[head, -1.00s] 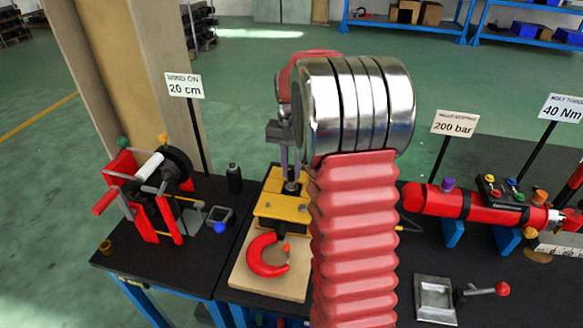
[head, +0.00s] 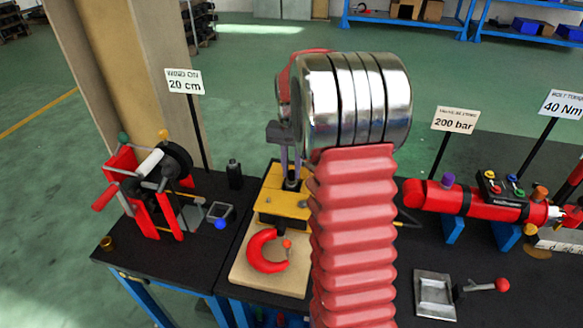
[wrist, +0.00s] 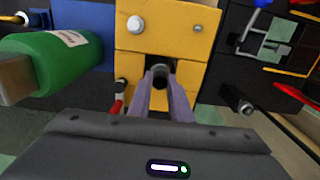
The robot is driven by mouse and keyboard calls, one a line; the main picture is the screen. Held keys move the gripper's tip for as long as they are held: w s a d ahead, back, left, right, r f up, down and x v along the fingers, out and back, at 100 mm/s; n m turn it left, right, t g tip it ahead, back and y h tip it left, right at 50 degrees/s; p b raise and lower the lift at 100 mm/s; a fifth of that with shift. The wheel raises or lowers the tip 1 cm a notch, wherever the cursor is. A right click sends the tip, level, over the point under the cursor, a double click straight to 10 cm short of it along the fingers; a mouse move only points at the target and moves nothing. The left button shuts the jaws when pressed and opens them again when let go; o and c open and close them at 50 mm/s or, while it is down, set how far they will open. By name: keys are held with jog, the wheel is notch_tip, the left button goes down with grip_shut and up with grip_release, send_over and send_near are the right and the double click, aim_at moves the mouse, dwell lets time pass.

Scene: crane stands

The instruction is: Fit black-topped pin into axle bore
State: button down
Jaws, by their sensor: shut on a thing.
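My gripper (wrist: 163,88) is shut on the black-topped pin (wrist: 160,70), whose dark round top shows between the fingertips in the wrist view. The pin's lower part is hidden. The gripper points down over the yellow block (wrist: 188,42), at a dark gap in it. In the head view my gripper (head: 291,172) stands over the same yellow block (head: 284,203), partly behind my red arm sleeve. The axle bore cannot be made out, and I cannot tell whether the pin is in it.
A red hook (head: 262,254) lies on the pale board in front of the yellow block. A red winch (head: 150,185) stands to the left and a red cylinder (head: 470,203) to the right. In the wrist view a green cylinder (wrist: 50,65) lies left of the block.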

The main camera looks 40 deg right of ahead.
jog(key=shift+f, duration=0.4)
jog(key=c, duration=1.5)
grip_release()
jog(key=shift+c, duration=0.2)
jog(key=shift+r, duration=2.55)
notch_tip(320, 180, up, 14)
jog(key=shift+f, duration=0.15)
